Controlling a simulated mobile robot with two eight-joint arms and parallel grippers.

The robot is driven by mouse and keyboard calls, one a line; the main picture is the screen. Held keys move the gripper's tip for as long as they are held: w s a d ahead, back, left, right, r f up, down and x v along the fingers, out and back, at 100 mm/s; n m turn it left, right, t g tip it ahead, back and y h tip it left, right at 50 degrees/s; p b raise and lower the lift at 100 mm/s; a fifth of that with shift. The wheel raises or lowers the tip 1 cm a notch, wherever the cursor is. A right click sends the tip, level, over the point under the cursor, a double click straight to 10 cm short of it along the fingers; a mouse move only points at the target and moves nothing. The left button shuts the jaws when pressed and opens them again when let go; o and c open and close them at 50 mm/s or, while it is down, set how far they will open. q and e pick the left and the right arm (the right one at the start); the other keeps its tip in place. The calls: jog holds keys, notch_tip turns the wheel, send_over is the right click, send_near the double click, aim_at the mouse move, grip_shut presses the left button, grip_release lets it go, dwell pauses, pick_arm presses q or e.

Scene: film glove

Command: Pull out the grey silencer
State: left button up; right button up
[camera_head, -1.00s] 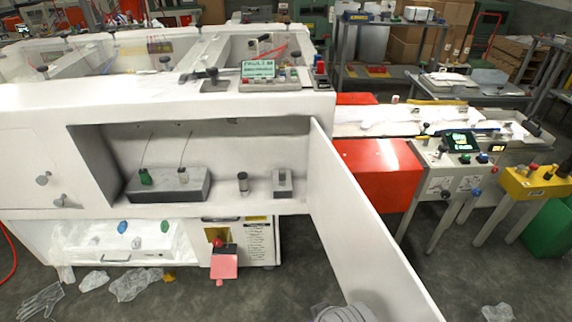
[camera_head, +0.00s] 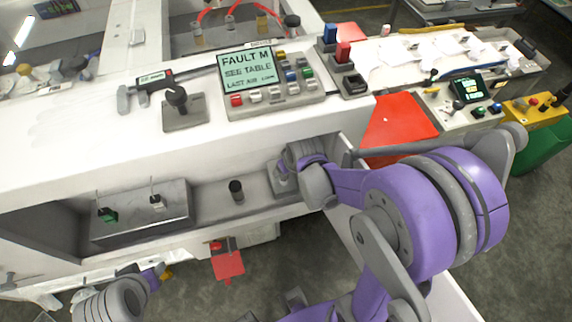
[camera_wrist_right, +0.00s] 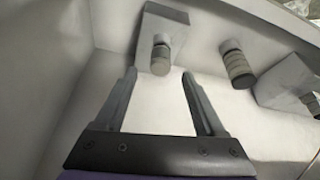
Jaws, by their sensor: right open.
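In the right wrist view, a grey banded cylinder (camera_wrist_right: 160,57), which looks like a silencer, sticks out of a pale block (camera_wrist_right: 150,22). My right gripper (camera_wrist_right: 158,76) is open and empty, its fingertips either side of the cylinder's near end; contact cannot be told. A second banded cylinder (camera_wrist_right: 236,66) stands to the right. In the head view, my right gripper (camera_head: 292,172) reaches into the recess at the right block and hides most of it. A dark-topped cylinder (camera_head: 237,190) stands left of it. A long grey box (camera_head: 142,222) carries green (camera_head: 108,216) and grey (camera_head: 156,201) fittings. My left gripper's fingers do not show.
The recess's white housing (camera_head: 60,130) overhangs the parts. A control panel (camera_head: 270,85) with a fault screen is on top. The open white door lies behind my right arm. A red object (camera_head: 228,264) hangs below the recess.

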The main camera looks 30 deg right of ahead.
jog(key=shift+b+x, duration=0.35)
jog(key=shift+x, duration=2.4)
jog(key=shift+s, duration=0.1)
grip_shut()
